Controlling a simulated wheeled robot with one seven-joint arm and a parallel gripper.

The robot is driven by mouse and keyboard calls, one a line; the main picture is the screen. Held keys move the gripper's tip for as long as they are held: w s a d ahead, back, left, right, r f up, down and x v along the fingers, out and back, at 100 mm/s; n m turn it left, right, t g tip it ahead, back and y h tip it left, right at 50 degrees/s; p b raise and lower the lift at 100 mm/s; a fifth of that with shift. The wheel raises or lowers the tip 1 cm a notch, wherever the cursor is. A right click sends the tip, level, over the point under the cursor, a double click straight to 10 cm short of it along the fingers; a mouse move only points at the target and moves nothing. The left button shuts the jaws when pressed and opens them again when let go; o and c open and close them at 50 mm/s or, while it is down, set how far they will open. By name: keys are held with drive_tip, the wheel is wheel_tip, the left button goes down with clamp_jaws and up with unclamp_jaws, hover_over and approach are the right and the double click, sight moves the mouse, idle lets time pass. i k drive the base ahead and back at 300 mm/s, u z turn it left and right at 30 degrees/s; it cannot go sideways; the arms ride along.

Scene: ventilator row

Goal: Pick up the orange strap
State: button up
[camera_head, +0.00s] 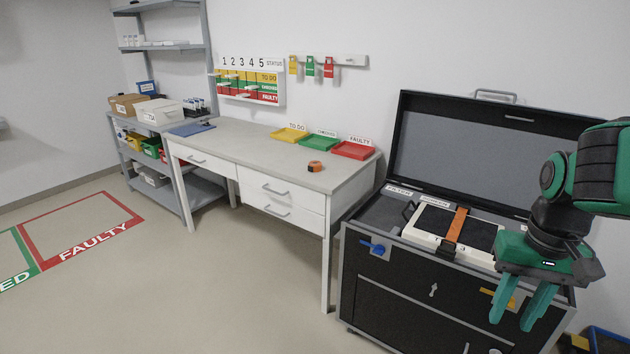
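An orange strap (456,226) lies across the top of a white-framed device with dark panels (433,220), which sits in the open black case. Its front end hangs down at the device's front edge. A small orange roll-like object (315,166) sits on the white table; I cannot tell whether it is a strap too. My green gripper (514,318) points down in front of the case's right part, to the right of the strap and apart from it. Its two fingers are spread with nothing seen between them.
The black case (400,290) has its lid (465,150) raised behind the device. The white table (245,142) holds yellow (290,134), green (318,142) and red (352,150) trays. A shelf with boxes (158,112) stands at the left. The floor at the left front is clear.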

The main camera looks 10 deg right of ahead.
sight(314, 167)
drive_tip(key=u, duration=0.35)
drive_tip(key=i, duration=0.5)
drive_tip(key=u, duration=0.75)
drive_tip(key=i, duration=1.15)
drive_tip(key=z, duration=0.45)
drive_tip(key=i, duration=0.75)
drive_tip(key=z, duration=0.6)
drive_tip(key=i, duration=0.5)
drive_tip(key=u, duration=0.1)
